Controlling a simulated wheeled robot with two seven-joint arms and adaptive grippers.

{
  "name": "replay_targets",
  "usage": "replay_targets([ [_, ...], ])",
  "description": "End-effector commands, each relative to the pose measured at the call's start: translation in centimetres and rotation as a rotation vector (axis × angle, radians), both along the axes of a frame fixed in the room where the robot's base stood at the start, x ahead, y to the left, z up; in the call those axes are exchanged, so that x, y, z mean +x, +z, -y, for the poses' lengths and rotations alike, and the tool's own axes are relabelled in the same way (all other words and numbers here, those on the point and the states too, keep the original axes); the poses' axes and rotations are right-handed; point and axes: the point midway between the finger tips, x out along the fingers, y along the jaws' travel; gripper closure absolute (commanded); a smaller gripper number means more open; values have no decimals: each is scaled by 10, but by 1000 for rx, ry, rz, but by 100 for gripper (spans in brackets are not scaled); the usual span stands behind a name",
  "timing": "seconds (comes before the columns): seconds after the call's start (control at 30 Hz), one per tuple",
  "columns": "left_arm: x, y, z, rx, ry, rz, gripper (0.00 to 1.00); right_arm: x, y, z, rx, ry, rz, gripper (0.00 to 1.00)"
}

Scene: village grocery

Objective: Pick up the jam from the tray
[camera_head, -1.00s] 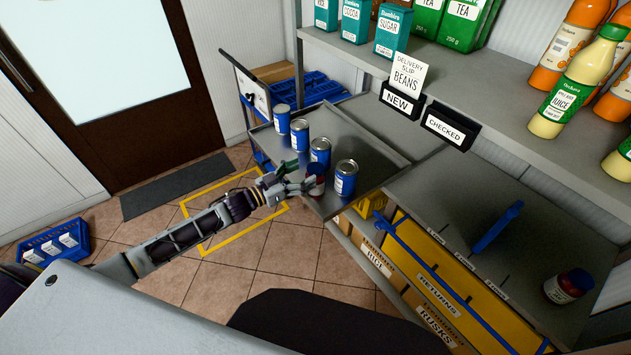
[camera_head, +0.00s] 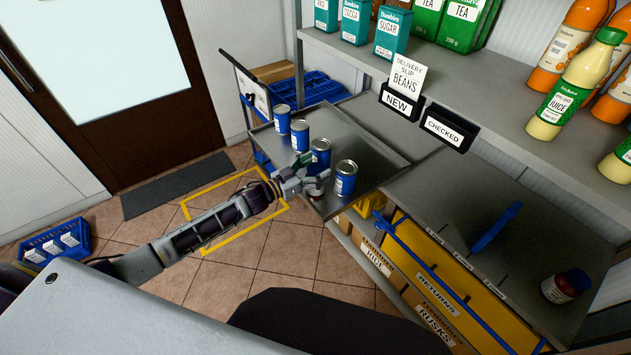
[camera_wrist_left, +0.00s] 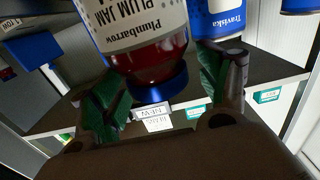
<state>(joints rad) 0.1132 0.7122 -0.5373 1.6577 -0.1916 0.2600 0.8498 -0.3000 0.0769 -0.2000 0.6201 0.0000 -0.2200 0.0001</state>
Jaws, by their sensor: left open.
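The jam jar (camera_wrist_left: 150,62), with a white plum jam label, dark red contents and a blue lid, fills the upper middle of the left wrist view. In the head view it stands at the near corner of the grey tray (camera_head: 368,133), and only a small part (camera_head: 315,194) shows past my gripper. My left gripper (camera_head: 308,180) is open at the jar. In the wrist view its green-padded fingers (camera_wrist_left: 163,85) lie on either side of the jar; I cannot tell whether they touch it. My right gripper is not in view.
Several blue cans stand in a row on the tray; the nearest can (camera_head: 346,178) is close to my fingers. Card holders (camera_head: 401,103) sit on the shelf edge behind. The tray's back part is clear.

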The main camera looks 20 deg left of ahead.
Motion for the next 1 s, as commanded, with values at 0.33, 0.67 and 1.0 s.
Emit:
replay_targets([
  [0.33,0,0,0,1,0,-1,24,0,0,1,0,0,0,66],
  [0.67,0,0,0,1,0,-1,51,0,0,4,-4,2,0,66],
  [1.0,0,-1,0,1,0,-1,95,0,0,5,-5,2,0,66],
])
